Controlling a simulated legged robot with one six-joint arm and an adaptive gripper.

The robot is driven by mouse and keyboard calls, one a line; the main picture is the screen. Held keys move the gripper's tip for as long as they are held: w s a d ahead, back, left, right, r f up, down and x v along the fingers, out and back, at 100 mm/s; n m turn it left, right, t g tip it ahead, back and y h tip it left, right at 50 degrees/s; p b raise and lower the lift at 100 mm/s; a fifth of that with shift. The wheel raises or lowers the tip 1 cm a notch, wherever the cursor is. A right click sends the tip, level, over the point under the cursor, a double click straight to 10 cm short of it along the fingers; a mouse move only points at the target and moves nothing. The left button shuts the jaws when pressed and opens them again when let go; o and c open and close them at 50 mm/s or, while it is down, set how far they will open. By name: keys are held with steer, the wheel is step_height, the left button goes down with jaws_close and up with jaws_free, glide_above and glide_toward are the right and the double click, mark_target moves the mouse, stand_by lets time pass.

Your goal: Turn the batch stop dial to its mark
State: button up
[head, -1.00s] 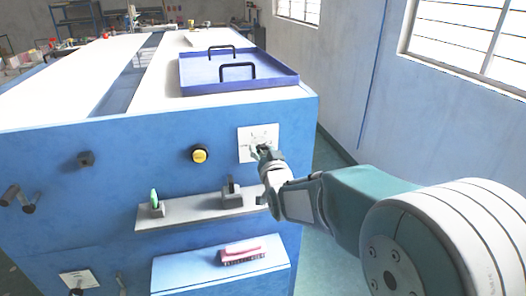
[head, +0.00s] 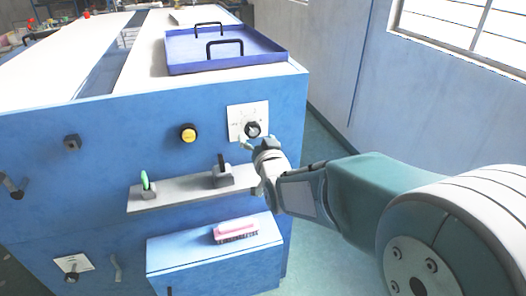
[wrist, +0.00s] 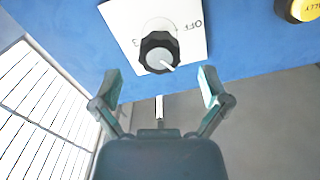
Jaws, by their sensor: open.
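The batch stop dial (head: 252,129) is a black knob on a white plate (head: 234,123) on the blue bench front, near its right corner. In the wrist view the dial (wrist: 158,52) has a grey face with a white pointer line aimed down and to the right. The plate there shows "OFF" and a "3", upside down or turned. My gripper (head: 262,143) is just below the dial in the head view. In the wrist view my gripper (wrist: 160,88) is open, its fingers apart on either side below the dial, holding nothing and apart from it.
A yellow button (head: 188,133) sits left of the plate. A grey shelf (head: 185,192) below carries a green-handled tool (head: 145,181) and a dark upright lever or holder (head: 222,172). A pink brush (head: 236,232) lies on a lower blue ledge. A blue tray (head: 226,51) rests on top.

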steer(key=v, duration=0.8)
